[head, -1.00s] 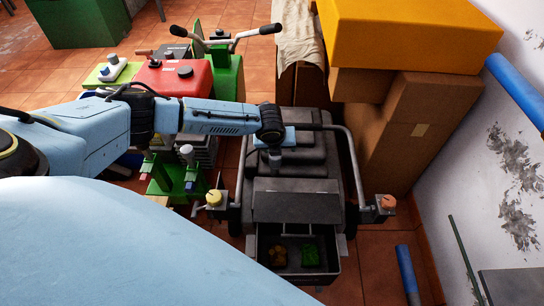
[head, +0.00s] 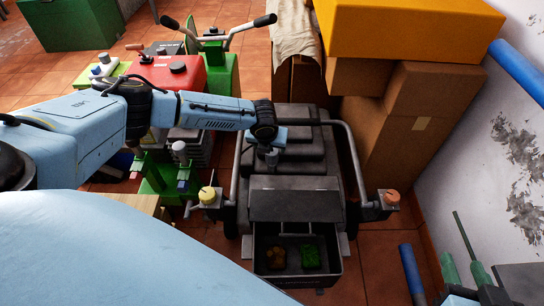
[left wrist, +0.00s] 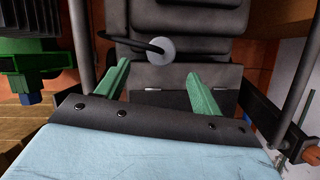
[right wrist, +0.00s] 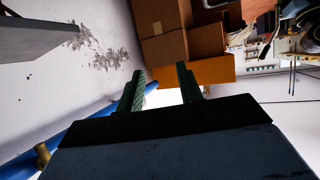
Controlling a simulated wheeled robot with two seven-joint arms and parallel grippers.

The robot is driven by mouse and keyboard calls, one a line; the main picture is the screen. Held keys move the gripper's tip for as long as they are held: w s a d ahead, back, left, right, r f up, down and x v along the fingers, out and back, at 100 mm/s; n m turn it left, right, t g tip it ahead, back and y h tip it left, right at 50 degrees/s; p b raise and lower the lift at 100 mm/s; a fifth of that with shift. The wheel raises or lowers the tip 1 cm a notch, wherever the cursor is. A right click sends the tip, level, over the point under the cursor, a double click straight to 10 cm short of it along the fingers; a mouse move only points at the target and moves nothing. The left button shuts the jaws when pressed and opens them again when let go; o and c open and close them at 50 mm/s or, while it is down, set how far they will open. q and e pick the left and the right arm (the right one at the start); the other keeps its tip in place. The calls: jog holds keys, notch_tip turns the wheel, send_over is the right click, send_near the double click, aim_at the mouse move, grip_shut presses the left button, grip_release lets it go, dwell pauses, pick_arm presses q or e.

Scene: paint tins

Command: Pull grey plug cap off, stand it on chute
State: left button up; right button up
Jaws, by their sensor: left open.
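The grey plug cap (left wrist: 161,50) is a round grey disc with a black cable beside it, on the dark machine (head: 290,145). It also shows in the head view (head: 272,157), just below my left wrist. My left gripper (left wrist: 158,68) is open, its green fingers apart, with the cap beyond and between them in the picture; contact cannot be told. In the head view its fingers are hidden. The dark sloping panel at the machine's front looks like the chute (head: 297,200). My right gripper (head: 462,260) is open and empty at the lower right.
An open bin (head: 298,284) with yellow and green bits sits below the panel. Handlebars with a yellow knob (head: 207,194) and an orange knob (head: 391,197) flank the machine. Cardboard boxes (head: 430,110) stand behind right. A blue pipe (head: 412,273) lies near the wall.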

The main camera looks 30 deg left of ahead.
aim_at(272, 153)
pick_arm(q)
jog(key=b+x, duration=0.2)
jog(key=x, duration=0.1)
jog(key=shift+f, duration=0.25)
jog(key=b+x, duration=0.2)
jog(key=x, duration=0.1)
jog(key=shift+w+f, duration=0.2)
jog(key=shift+f, duration=0.15)
jog(key=shift+b+x, duration=0.85)
pick_arm(e)
notch_tip(272, 153, up, 16)
jog(key=s+a+t+y, duration=0.2)
jog(key=t+y, duration=0.2)
jog(key=t, duration=0.8)
jog(key=shift+f+t, duration=0.2)
jog(key=shift+t, duration=0.2)
pick_arm(q)
jog(key=shift+a, duration=0.1)
pick_arm(e)
jog(key=shift+s, duration=0.1)
pick_arm(q)
jog(key=c, duration=1.2)
pick_arm(e)
jog(key=shift+r, duration=0.1)
pick_arm(q)
jog(key=shift+r, duration=0.15)
pick_arm(e)
jog(key=shift+r, duration=0.1)
